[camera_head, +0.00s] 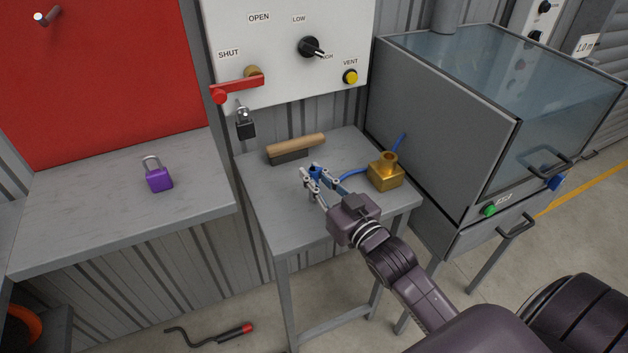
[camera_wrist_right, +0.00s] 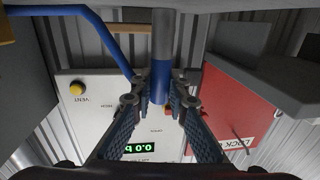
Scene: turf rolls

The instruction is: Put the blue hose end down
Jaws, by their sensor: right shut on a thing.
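The blue hose end (camera_head: 316,171) is between the fingers of my right gripper (camera_head: 317,182), over the grey small table (camera_head: 285,225). My right gripper is shut on it. In the right wrist view the hose end (camera_wrist_right: 161,70) shows as an upright cylinder, blue low down and grey above, between the fingertips (camera_wrist_right: 160,98). The blue hose (camera_head: 353,173) runs from there toward a brass block (camera_head: 385,178) with a round neck. I cannot tell whether the hose end touches the table. My left gripper is in neither view.
A wooden-handled brush (camera_head: 296,146) lies at the table's back. A glass-topped grey cabinet (camera_head: 445,125) stands close on the right. A purple padlock (camera_head: 159,180) is on the left bench. The table's front left is clear.

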